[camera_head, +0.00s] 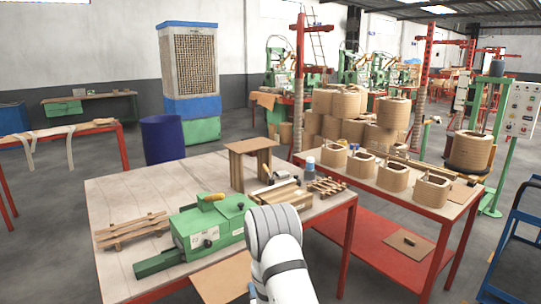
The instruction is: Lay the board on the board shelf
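A flat tan board (222,277) shows at the bottom middle, just beyond the front edge of the near table and partly behind my arm. I cannot tell whether it rests on a lower level or is held. Another flat brown board (398,242) lies on the red lower shelf (350,232) under the right table, with a small dark spot or object on it. I cannot tell which shelf is the board shelf. My grey-white arm rises from the bottom middle; my gripper is not visible.
The near table (130,185) carries a green machine (208,228), a wooden pallet (132,230), a brown wooden frame (250,163) and small parts. The right table (455,205) holds several wound coils (393,175). A blue cart (515,245) stands at right; grey floor is open between.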

